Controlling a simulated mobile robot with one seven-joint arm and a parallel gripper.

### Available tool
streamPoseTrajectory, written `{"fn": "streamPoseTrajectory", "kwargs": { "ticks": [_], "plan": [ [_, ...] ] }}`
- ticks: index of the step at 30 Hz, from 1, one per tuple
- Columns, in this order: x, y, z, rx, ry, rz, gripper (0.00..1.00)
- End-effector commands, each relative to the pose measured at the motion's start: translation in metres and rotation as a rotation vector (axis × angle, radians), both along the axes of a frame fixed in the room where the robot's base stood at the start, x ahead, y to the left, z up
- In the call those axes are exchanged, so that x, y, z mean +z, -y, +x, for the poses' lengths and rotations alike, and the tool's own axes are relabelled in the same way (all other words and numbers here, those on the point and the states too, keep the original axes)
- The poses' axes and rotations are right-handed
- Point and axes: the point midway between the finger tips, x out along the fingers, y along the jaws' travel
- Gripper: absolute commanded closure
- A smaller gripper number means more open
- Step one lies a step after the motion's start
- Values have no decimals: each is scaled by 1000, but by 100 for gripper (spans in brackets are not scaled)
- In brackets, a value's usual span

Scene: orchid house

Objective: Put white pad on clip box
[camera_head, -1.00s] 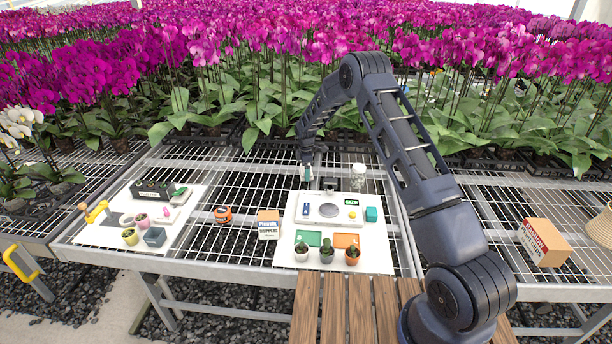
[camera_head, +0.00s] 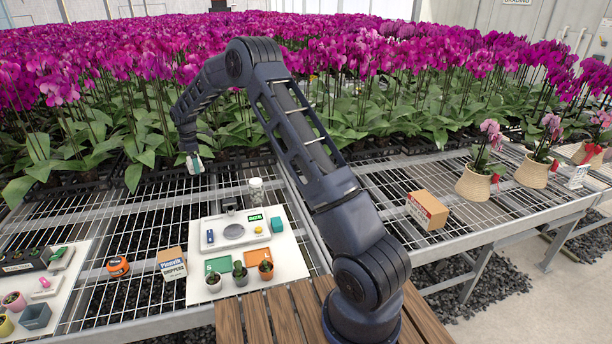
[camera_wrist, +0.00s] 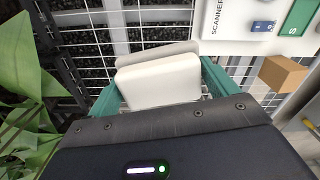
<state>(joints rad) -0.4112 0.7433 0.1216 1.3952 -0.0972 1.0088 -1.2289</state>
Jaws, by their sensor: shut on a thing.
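My gripper (camera_head: 193,164) hangs over the mesh bench near the orchid leaves, at the left of the arm. In the wrist view its teal fingers (camera_wrist: 158,92) are shut on a white pad (camera_wrist: 160,82) with rounded corners. A greyer edge shows behind the pad. The pad is in the air, apart from any box. A small brown and white box (camera_head: 172,263) with a blue-lettered label, partly readable as a clippers label, stands on the mesh left of the white board. It seems to be the brown box (camera_wrist: 283,74) at the right of the wrist view.
The white board (camera_head: 289,262) holds a scale (camera_head: 233,232), green and orange tiles and small potted plants. An orange tape measure (camera_head: 117,266) lies left of the box. A clear jar (camera_head: 256,191) stands behind the board. A larger brown box (camera_head: 427,210) stands right.

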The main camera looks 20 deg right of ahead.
Motion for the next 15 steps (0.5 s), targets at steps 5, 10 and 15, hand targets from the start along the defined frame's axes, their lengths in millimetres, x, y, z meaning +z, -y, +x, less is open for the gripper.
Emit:
{"fn": "streamPoseTrajectory", "kwargs": {
  "ticks": [5, 10, 15],
  "plan": [
    [1, 6, 2, -9, 0, 0, 37],
    [5, 45, 15, -68, 1, -1, 37],
    [13, 114, 31, -173, 2, -3, 37]
  ]
}}
